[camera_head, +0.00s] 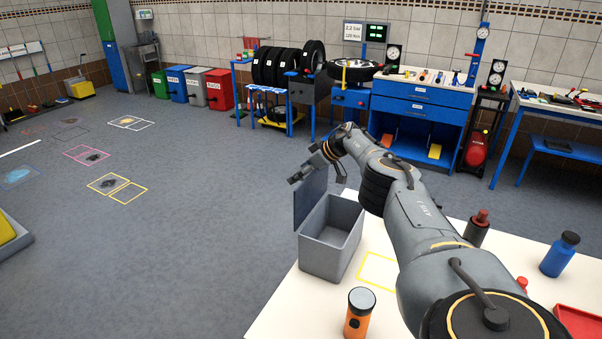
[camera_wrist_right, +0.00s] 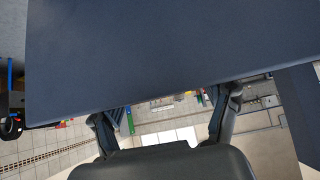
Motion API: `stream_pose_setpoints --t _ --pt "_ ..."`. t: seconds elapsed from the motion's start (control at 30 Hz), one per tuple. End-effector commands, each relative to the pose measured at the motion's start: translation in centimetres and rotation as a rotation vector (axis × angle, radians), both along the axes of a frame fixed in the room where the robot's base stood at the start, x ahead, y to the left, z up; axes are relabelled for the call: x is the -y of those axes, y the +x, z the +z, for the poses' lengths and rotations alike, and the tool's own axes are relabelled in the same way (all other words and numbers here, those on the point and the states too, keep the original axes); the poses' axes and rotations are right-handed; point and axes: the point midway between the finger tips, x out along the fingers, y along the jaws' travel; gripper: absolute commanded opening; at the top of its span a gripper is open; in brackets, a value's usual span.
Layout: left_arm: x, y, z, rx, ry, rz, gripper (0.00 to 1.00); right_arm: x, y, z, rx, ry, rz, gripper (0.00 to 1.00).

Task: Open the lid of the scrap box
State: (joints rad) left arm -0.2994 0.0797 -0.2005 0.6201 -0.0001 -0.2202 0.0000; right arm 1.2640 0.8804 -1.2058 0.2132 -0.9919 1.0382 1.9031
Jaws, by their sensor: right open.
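The grey scrap box (camera_head: 328,255) stands on the white table, its top uncovered and its inside visible. Its dark lid (camera_head: 308,203) stands roughly upright along the box's left side. My right gripper (camera_head: 315,171) is above the lid's top edge, with my arm reaching over the box. In the right wrist view my right gripper (camera_wrist_right: 165,118) is open, its two fingers apart with nothing seen between them. A dark flat panel that looks like the lid (camera_wrist_right: 170,50) fills the upper part of that view, close to the fingertips. I cannot tell whether they touch. My left gripper is not in view.
The white table (camera_head: 292,318) also bears an orange bottle (camera_head: 359,314), a blue bottle (camera_head: 560,254), a dark red-topped bottle (camera_head: 477,229) and a red tray (camera_head: 580,325). A yellow outlined square (camera_head: 377,256) lies right of the box. Open floor lies left of the table.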

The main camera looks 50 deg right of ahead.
Motion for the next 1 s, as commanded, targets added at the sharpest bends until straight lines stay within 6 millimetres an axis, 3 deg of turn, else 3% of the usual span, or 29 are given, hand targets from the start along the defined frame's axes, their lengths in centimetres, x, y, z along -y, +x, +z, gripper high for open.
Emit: stream_pose_setpoints --t 0.03,0.1,0.57,1.0 --pt "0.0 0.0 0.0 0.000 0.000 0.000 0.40 0.0 0.3 0.5 0.013 0.002 -0.003 0.86" --pt "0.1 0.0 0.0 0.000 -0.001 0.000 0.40 0.0 0.2 0.4 0.010 0.002 -0.002 0.98" --pt "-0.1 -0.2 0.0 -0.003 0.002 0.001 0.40 0.1 -0.1 0.1 -0.001 -0.002 0.000 0.98" --pt "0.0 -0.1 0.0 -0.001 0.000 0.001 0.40 0.7 -2.2 2.1 -0.002 -0.004 0.003 0.98"
